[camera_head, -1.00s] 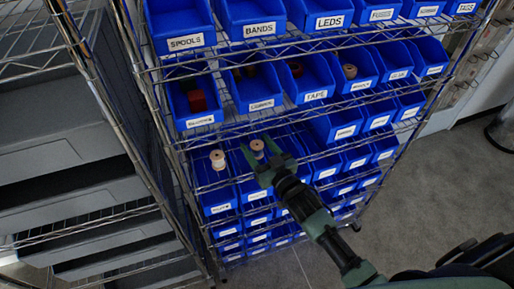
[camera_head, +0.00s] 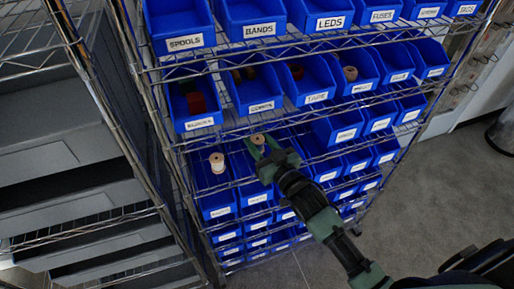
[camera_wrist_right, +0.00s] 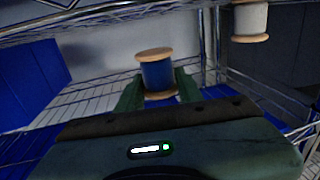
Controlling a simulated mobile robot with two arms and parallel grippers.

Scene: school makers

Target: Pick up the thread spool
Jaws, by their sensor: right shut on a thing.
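A thread spool with pale wooden ends (camera_head: 258,140) is between the fingers of my right gripper (camera_head: 262,149), over the blue bins of the third row. In the right wrist view this spool (camera_wrist_right: 157,72) stands upright with dark blue thread, one finger on each side. My right gripper (camera_wrist_right: 158,92) is shut on it. A second spool with white or cream thread (camera_head: 217,163) stands to its left; it also shows at the top right of the wrist view (camera_wrist_right: 250,20). My left gripper is not in view.
A wire shelf rack holds rows of labelled blue bins, with a "SPOOLS" bin (camera_head: 183,28) at the top left. A wire shelf edge (camera_head: 230,128) runs just above the held spool.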

